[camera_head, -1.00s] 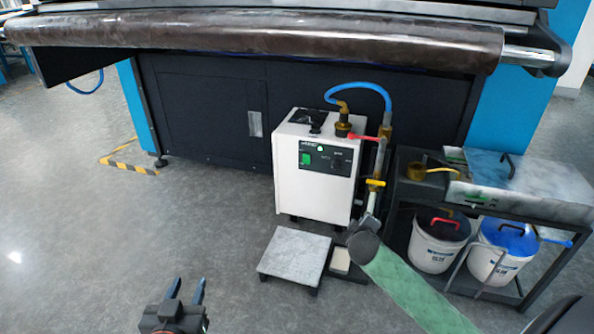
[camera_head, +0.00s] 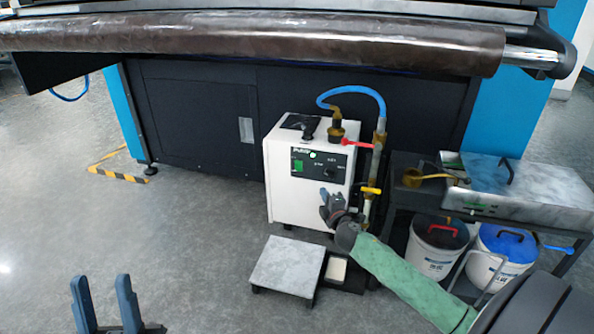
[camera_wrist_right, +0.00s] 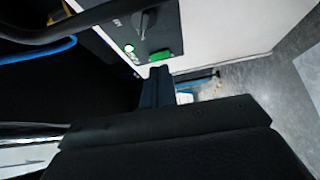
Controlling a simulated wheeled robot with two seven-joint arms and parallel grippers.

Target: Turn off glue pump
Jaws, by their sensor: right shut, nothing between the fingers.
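The glue pump (camera_head: 290,190) is a white box with a black front panel, standing on the floor in front of the machine. The panel has a green switch (camera_head: 298,166), a lit green light (camera_head: 313,155) and a black knob (camera_head: 330,173). My right gripper (camera_head: 326,197) is shut and empty, in front of the pump just below the panel. In the right wrist view, the shut fingers (camera_wrist_right: 157,70) point at the panel's edge beside the green switch (camera_wrist_right: 160,56); contact cannot be told. My left gripper (camera_head: 101,279) is open and empty at the bottom left.
A red-handled valve (camera_head: 357,143), a yellow-handled valve (camera_head: 370,190) and a blue hose (camera_head: 355,90) are beside the pump. A low grey platform (camera_head: 287,265) stands in front. A cart with two buckets (camera_head: 435,250) is at the right. The floor at left is clear.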

